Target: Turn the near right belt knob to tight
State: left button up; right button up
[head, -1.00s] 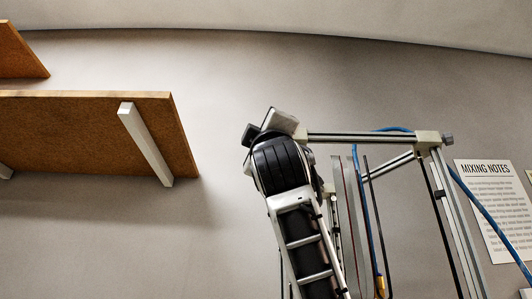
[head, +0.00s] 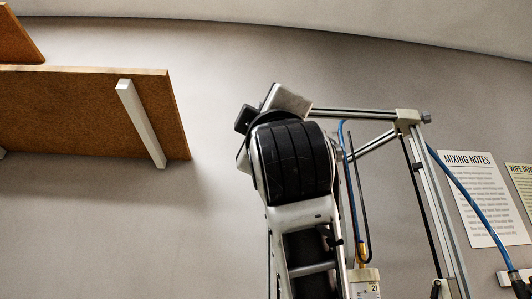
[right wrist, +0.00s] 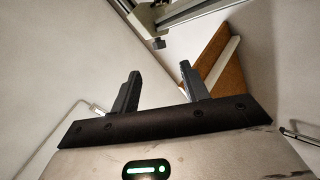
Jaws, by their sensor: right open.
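A metal machine frame (head: 360,112) stands behind my raised right arm in the head view. A small dark knob-like piece (head: 426,117) sits at the frame's upper right corner; I cannot tell which belt knob it is. In the right wrist view, part of the frame (right wrist: 190,12) shows at the top with a dark knob-like end (right wrist: 158,43) beneath it. My right gripper (right wrist: 160,72) is open and empty, its fingers pointing towards that piece and apart from it. In the head view my arm hides part of the frame, and the fingers cannot be made out. My left gripper is not in view.
A brown board (head: 80,115) with a pale bracket (head: 141,124) is on the wall at left. A blue hose (head: 470,200) runs down right of the frame, past a wall sheet headed MIXING NOTES (head: 475,200). The wall between board and arm is bare.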

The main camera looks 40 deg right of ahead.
aim_at(426, 117)
jog(key=k, duration=1.5)
